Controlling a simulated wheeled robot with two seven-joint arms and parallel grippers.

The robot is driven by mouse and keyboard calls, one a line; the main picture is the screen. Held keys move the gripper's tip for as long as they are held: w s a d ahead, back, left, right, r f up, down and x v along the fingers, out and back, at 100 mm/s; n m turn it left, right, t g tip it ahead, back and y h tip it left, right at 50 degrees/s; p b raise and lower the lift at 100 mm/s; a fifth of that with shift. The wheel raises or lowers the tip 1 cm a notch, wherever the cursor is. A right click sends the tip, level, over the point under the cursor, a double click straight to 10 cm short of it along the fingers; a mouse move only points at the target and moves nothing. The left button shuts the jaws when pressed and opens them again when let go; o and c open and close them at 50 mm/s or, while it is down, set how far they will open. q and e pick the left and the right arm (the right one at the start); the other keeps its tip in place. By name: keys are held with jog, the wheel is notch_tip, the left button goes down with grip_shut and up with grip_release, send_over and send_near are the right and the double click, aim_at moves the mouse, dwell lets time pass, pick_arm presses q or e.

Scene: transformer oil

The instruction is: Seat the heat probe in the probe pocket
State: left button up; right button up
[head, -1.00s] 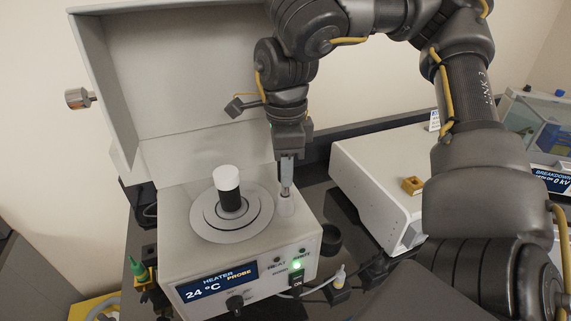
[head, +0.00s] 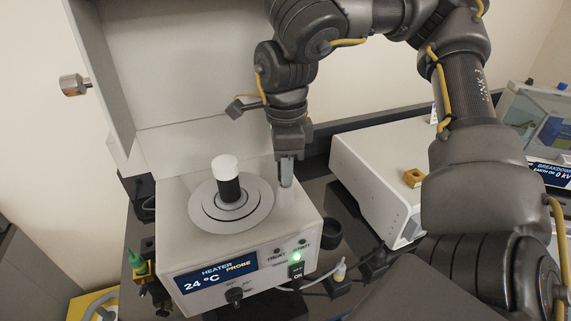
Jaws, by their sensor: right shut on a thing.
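The heater (head: 175,215) is a white box with a blue display reading 24 °C and PROBE. The probe pocket (head: 285,205) is a small pale upright sleeve on its top, at the right of the round plate. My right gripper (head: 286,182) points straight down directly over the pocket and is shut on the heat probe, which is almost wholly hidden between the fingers. The fingertips are at the pocket's mouth; I cannot tell how deep the probe sits. My left gripper is not in view.
A black vessel with a white top (head: 226,165) stands on the heater's round plate (head: 207,222), left of the gripper. A raised cover (head: 170,60) is behind. A white instrument (head: 375,175) with a brass block (head: 414,178) is at right. A black cup (head: 332,234) stands between.

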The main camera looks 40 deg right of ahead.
jog(key=shift+f, duration=0.3)
jog(key=o, duration=1.1)
jog(key=shift+c, duration=0.2)
jog(key=shift+r, duration=0.1)
notch_tip(320, 180, up, 11)
jog(key=shift+f, duration=0.2)
